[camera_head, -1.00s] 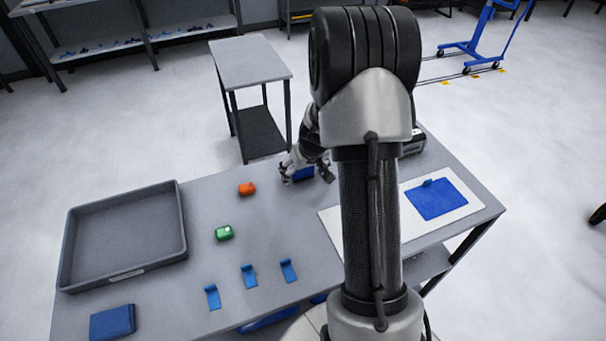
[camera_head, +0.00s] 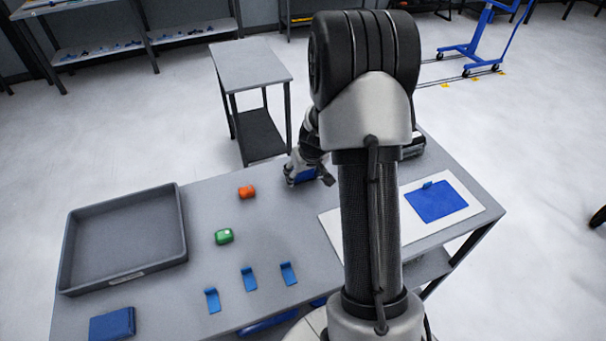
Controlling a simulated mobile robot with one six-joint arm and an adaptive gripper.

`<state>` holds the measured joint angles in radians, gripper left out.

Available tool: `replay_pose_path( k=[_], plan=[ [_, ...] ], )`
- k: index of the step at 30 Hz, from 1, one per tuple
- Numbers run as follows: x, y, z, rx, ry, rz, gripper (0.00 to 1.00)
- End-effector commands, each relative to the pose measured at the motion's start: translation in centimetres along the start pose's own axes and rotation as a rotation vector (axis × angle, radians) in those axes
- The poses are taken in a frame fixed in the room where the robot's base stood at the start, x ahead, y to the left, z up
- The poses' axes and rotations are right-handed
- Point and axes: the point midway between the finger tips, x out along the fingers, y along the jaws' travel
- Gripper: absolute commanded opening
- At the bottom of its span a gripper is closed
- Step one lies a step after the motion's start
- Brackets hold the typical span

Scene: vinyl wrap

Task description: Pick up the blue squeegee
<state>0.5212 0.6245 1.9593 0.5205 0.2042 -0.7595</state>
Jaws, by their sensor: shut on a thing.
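A blue thing (camera_head: 305,175), which I take to be the blue squeegee, is at the far edge of the grey table, to the right of the orange object. My gripper (camera_head: 306,180) is around it and shut on it. My wrist and arm hide part of both. I cannot tell whether the squeegee still touches the table.
On the table (camera_head: 190,215) are an orange object (camera_head: 247,191), a green object (camera_head: 224,236), three small blue pieces (camera_head: 249,278) and a folded blue cloth (camera_head: 112,324). An empty grey tray (camera_head: 125,274) is at left. A blue sheet (camera_head: 436,201) lies on a white panel (camera_head: 411,235) at right.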

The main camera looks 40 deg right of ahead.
Motion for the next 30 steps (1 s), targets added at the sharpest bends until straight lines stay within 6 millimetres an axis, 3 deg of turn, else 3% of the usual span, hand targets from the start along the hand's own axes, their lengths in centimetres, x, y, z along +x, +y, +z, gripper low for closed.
replay_pose_path(
  k=[8, 14, 30],
  plan=[
    [-0.5, 0.0, -0.2, 0.0, 0.001, 0.0, 0.34],
    [-2.9, 0.0, -1.3, -0.002, 0.003, 0.0, 0.34],
    [-15.5, 0.0, -6.5, -0.001, 0.004, 0.001, 0.34]
  ],
)
